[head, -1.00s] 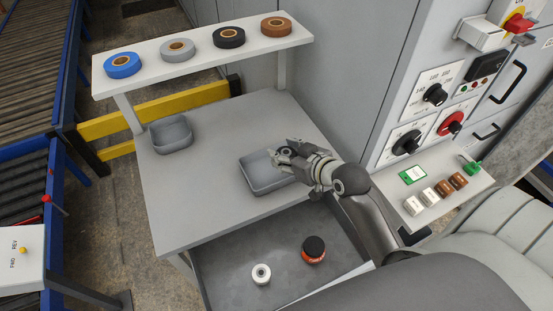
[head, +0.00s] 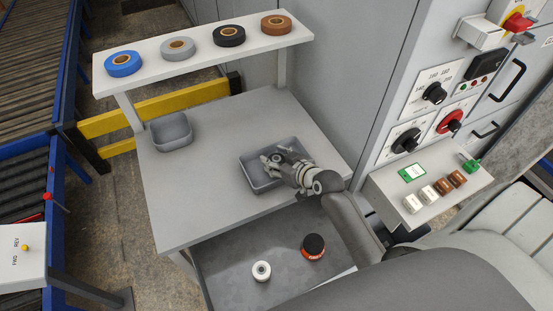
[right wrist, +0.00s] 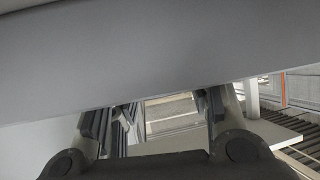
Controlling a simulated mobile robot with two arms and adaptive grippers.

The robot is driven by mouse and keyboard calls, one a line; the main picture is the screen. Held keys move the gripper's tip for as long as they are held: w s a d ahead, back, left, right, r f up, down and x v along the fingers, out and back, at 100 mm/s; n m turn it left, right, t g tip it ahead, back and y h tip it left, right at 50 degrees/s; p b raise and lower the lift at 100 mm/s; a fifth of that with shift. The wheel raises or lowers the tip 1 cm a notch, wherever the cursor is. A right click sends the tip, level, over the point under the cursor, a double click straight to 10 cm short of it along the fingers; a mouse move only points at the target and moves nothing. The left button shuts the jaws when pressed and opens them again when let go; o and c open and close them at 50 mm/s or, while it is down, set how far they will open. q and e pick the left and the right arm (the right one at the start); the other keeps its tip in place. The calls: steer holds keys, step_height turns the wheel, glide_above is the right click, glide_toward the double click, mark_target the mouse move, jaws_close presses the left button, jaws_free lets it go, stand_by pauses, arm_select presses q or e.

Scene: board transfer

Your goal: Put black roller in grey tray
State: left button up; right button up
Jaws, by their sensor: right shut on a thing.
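A grey tray (head: 264,188) sits on the right part of the grey table, with my right gripper (head: 274,157) over it in the head view. The right gripper is shut on a small dark round piece, apparently the black roller (head: 283,154), which the fingers mostly hide. Whether the roller touches the tray floor cannot be told. A second grey tray (head: 172,134) stands at the table's back left and looks empty. In the right wrist view the two fingers (right wrist: 160,110) show below a large grey surface; the roller is not clear there. My left gripper is not in view.
The open drawer (head: 226,275) below holds a white roll (head: 261,271) and a black-topped roll with an orange label (head: 313,246). A raised shelf (head: 205,50) carries several tape rolls. A control cabinet (head: 350,60) stands to the right. The table's middle is clear.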

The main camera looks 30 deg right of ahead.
steer(key=o, duration=1.1)
steer(key=shift+f, duration=0.1)
steer(key=b+v, duration=0.1)
steer(key=v, duration=1.1)
steer(key=shift+s, duration=0.1)
